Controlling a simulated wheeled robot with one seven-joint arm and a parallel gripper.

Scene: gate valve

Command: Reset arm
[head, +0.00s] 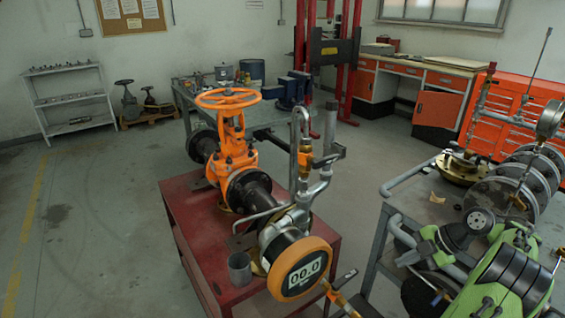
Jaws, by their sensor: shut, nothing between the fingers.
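The orange gate valve (235,148) stands upright on a red cart (217,283), with its round orange handwheel (228,98) on top. My green and black arm (510,275) is folded in the lower right corner. My gripper (412,257) appears at its left end, beside the grey bench on the right. It is shut and empty, well apart from the valve and its handwheel. The fingers are small in the picture and partly merge with the pipes behind them.
The grey bench (405,205) holds flanges and gauges close to my arm. Open floor (100,220) lies left of the cart.

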